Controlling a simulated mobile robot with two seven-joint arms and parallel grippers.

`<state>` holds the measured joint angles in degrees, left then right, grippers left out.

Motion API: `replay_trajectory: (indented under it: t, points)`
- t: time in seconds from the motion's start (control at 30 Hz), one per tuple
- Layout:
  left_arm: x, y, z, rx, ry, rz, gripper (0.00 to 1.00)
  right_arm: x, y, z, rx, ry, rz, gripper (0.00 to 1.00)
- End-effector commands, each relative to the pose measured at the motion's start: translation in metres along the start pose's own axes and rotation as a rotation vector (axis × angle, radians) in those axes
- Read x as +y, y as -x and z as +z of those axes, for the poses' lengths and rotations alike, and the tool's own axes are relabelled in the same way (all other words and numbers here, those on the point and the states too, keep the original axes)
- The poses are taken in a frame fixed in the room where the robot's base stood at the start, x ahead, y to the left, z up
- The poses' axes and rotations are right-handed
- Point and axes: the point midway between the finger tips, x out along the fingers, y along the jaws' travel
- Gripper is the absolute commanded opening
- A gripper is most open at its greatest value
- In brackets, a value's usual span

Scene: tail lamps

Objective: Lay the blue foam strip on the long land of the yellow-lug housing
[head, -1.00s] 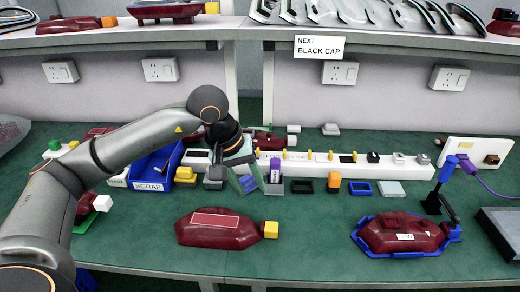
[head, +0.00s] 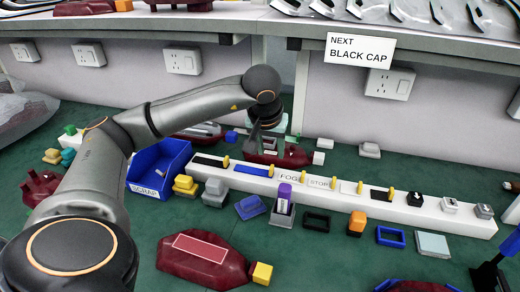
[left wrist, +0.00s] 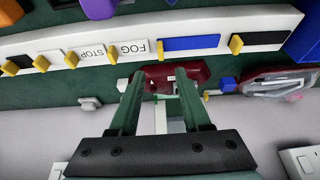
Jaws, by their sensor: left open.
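The blue foam strip (head: 253,169) lies in a long white rack, between yellow pegs and beside the FOG label. It also shows in the left wrist view (left wrist: 190,43), above and right of the fingertips. The yellow-lug housing (head: 170,256) is dark red with a yellow block at its right end. Its long land (head: 200,247) is a white-outlined rectangle on top and looks bare. My left gripper (head: 263,135) is over the rear of the rack, apart from the strip. In the left wrist view its fingers (left wrist: 160,78) are spread, with nothing held.
The white rack (head: 330,197) also holds black strips and labels. A blue SCRAP bin (head: 160,165) stands left. A purple-topped holder (head: 283,205), a blue piece (head: 250,207) and small frames sit before the rack. Another red housing (head: 290,157) is behind it.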

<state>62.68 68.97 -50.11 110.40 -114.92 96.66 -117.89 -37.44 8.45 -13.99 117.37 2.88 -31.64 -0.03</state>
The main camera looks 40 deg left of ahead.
Motion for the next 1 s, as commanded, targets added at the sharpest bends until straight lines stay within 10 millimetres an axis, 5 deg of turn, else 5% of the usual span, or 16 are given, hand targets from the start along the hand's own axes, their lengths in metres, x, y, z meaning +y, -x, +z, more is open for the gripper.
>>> replay_trajectory:
  t: [0.6, 0.87, 1.0]
  points:
    - [-0.003, -0.070, 0.009, -0.002, 0.001, 0.001, 0.47, 0.005, -0.006, 0.005, 0.007, 0.001, 0.009, 0.46]
    - [-0.003, -0.072, 0.009, -0.001, 0.000, 0.002, 0.47, 0.005, -0.005, 0.006, 0.004, 0.001, 0.009, 0.46]
    - [-0.003, -0.072, 0.009, -0.001, 0.000, 0.002, 0.33, 0.005, -0.005, 0.006, 0.004, 0.001, 0.009, 0.46]
